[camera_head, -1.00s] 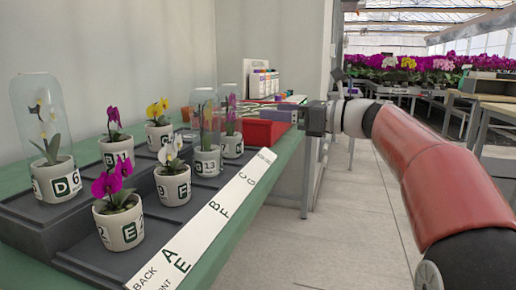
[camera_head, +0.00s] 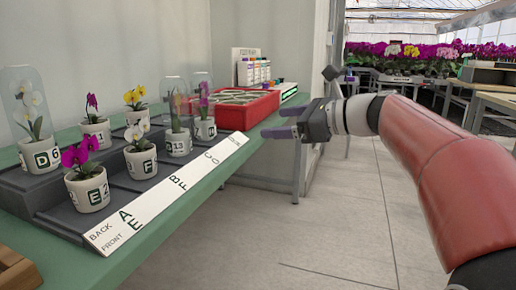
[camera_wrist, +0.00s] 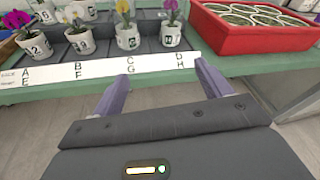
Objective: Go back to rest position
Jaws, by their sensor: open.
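My gripper (camera_head: 282,121) is open and empty in the head view, beside the green table's (camera_head: 165,208) edge and apart from the pots. In the wrist view its two purple fingers (camera_wrist: 158,85) are spread, with the table edge and floor beyond them. Glass domes cover some plants.
A red tray (camera_head: 262,114) stands behind the stand; the wrist view shows round pots inside it. A rack of coloured items (camera_head: 252,72) is at the wall. A wooden item (camera_head: 15,272) is at the lower left. The tiled floor (camera_head: 330,215) is open right of the table.

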